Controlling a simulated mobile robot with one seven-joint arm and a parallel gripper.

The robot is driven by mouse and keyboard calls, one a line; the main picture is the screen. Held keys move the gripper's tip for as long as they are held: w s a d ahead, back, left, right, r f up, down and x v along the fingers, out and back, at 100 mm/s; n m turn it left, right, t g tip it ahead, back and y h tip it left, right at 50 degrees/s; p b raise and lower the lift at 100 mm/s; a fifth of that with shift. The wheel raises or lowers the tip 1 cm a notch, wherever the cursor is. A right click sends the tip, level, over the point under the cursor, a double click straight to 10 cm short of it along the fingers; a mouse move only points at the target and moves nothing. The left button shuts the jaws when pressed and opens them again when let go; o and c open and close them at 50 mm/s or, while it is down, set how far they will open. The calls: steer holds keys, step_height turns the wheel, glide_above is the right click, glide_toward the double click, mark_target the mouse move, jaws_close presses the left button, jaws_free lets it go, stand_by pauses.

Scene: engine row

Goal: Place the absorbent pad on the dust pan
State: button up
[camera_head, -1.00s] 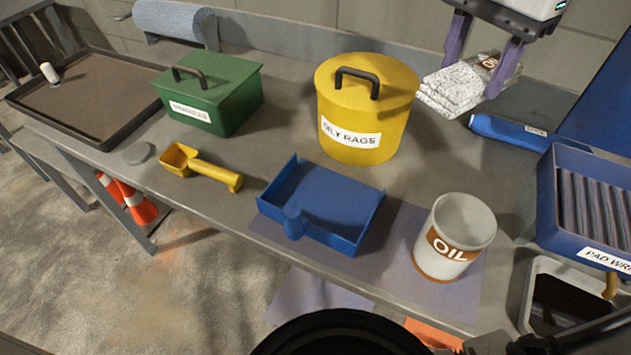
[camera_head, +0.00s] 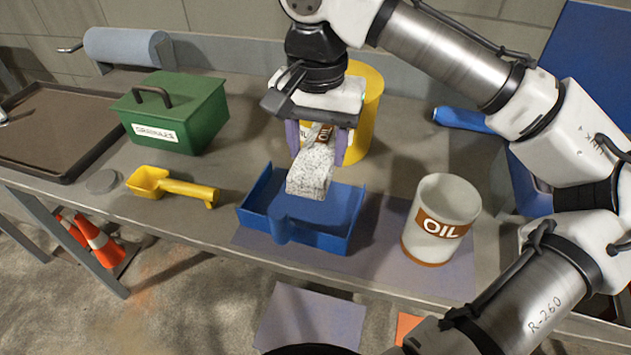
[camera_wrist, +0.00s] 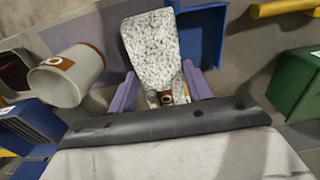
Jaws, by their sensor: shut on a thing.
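The absorbent pad (camera_head: 311,172) is a white, grey-speckled pad with a brown label, and it hangs lengthwise from my gripper (camera_head: 318,144). The purple fingers are shut on its upper end. In the wrist view the pad (camera_wrist: 152,48) stretches away from my gripper (camera_wrist: 166,97). The blue dust pan (camera_head: 342,211) lies on the bench, directly below the pad in the head view. The pad's lower end overlaps the pan in the picture; whether they touch I cannot tell. In the wrist view the pan (camera_wrist: 213,30) is partly hidden behind the pad.
A white oil can (camera_head: 447,200) stands right of the pan. A yellow scoop (camera_head: 180,188) and green box (camera_head: 188,115) are on the left. The yellow bin (camera_head: 368,110) stands behind my gripper, mostly hidden. A blue bottle (camera_head: 458,119) lies behind the can.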

mark_target(317, 152)
step_height(317, 152, down, 8)
stand_by(0.5)
steer(key=shift+f, duration=0.35)
steer(key=o, duration=1)
steer(key=shift+c, duration=0.2)
steer(key=shift+r, duration=0.1)
step_height(317, 152, up, 12)
steer(key=shift+r, duration=0.25)
